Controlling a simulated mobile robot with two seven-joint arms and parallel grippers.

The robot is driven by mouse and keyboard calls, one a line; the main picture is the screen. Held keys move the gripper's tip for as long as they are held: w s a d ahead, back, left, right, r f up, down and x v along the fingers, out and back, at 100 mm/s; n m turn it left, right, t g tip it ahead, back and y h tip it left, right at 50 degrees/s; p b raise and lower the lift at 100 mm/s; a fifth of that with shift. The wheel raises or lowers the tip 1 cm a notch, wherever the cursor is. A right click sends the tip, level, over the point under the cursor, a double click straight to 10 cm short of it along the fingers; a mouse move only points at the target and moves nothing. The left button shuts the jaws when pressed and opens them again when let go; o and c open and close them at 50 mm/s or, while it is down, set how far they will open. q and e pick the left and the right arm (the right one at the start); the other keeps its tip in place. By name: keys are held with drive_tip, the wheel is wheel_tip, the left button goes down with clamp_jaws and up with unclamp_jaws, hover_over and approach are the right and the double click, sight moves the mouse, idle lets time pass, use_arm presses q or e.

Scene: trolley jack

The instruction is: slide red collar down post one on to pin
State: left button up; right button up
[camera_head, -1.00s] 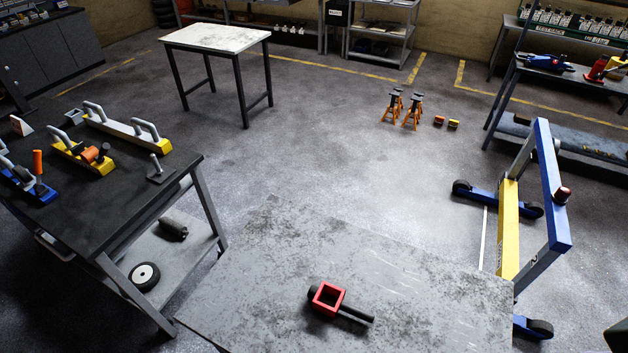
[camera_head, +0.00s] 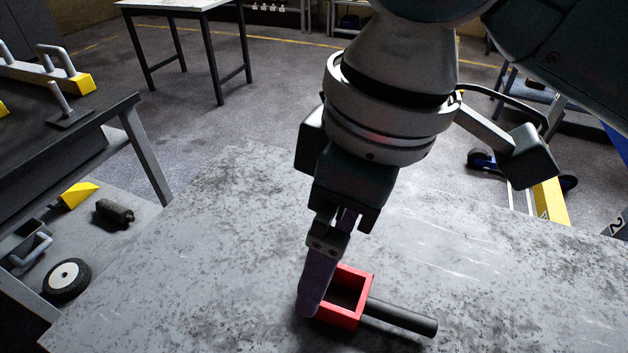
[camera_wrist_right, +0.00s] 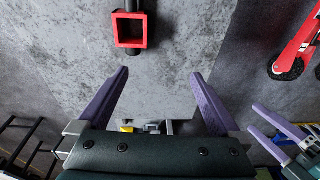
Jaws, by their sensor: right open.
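The red collar (camera_head: 340,317), a square open frame with a black bar (camera_head: 402,317), lies on the worn grey bench top. My right gripper (camera_head: 310,304) reaches down from above; a purple finger overlaps the collar's left side in the head view. In the right wrist view the gripper (camera_wrist_right: 161,73) is open and empty, and the collar (camera_wrist_right: 116,30) lies ahead of its fingertips, apart from them. My left gripper (camera_wrist_right: 254,118) shows at the right edge there, fingers apart. A yellow post (camera_head: 549,203) and a blue post marked 2 (camera_head: 617,228) stand beyond the bench, partly hidden.
The grey bench top (camera_head: 200,270) is otherwise clear. A red jack (camera_wrist_right: 295,50) shows in the wrist view.

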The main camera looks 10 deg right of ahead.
drive_tip(key=shift+h, duration=0.9)
drive_tip(key=w+d+f+b, duration=0.1)
drive_tip(key=f+b, duration=0.1)
drive_tip(key=f, duration=0.2)
drive_tip(key=w+d+f+b, duration=0.1)
drive_tip(key=f+b, duration=0.2)
drive_tip(key=f, duration=0.1)
drive_tip(key=w+d+f+b, duration=0.1)
drive_tip(key=d+f+b, duration=0.1)
drive_tip(key=f+b, duration=0.1)
drive_tip(key=shift+w+f, duration=0.35)
drive_tip(key=shift+f, duration=0.45)
wheel_tip(320, 180, down, 5)
drive_tip(key=shift+d+b, duration=0.1)
drive_tip(key=shift+b, duration=0.55)
use_arm(q)
wheel_tip(320, 180, down, 12)
drive_tip(key=shift+w+f, duration=0.15)
drive_tip(key=shift+f, duration=0.1)
use_arm(e)
drive_tip(key=shift+c, duration=0.4)
drive_tip(key=shift+w, duration=0.1)
clamp_jaws()
